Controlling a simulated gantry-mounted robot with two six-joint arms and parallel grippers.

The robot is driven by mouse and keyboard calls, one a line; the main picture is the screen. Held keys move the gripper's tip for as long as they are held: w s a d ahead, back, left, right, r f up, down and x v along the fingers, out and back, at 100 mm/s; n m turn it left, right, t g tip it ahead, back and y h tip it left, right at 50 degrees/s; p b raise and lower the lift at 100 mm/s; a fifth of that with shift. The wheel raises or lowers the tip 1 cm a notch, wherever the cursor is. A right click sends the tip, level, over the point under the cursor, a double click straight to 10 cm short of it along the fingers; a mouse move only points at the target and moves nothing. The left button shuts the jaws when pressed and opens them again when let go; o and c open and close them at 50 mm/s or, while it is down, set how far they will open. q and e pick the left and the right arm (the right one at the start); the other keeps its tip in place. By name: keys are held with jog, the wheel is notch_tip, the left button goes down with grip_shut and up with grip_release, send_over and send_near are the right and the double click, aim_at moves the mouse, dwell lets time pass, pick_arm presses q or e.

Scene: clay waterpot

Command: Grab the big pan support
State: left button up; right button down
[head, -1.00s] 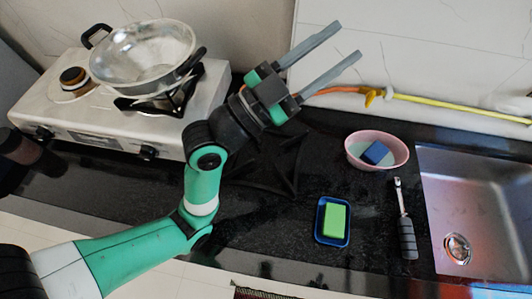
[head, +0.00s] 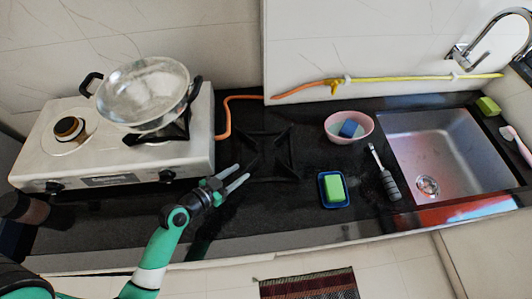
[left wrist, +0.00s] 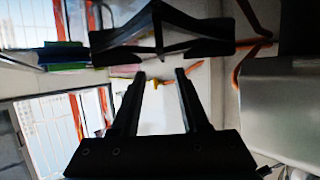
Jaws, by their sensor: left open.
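The big pan support (head: 268,154) is a black metal frame with spread legs, standing on the dark counter to the right of the stove. It also shows as a dark shape across the top of the left wrist view (left wrist: 195,46). My left gripper (head: 242,172) is open and empty, beside the support's near left side, with its fingers pointing towards it. In the left wrist view its two fingers (left wrist: 160,75) point up at the support, and a gap between them and it cannot be judged exactly. My right gripper is not in view.
A white stove (head: 110,160) with a glass-lidded pan (head: 145,92) stands on the left. An orange hose (head: 226,115) runs behind the support. To the right are a pink bowl (head: 338,137), a blue soap dish (head: 323,190), a brush (head: 389,185) and a sink (head: 450,150).

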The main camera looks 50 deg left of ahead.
aim_at(255, 161)
pick_arm(q)
jog(key=b+x, duration=0.1)
jog(key=x, duration=0.6)
jog(key=shift+a, duration=0.15)
grip_shut()
dwell(1.2)
jog(key=shift+r, duration=0.2)
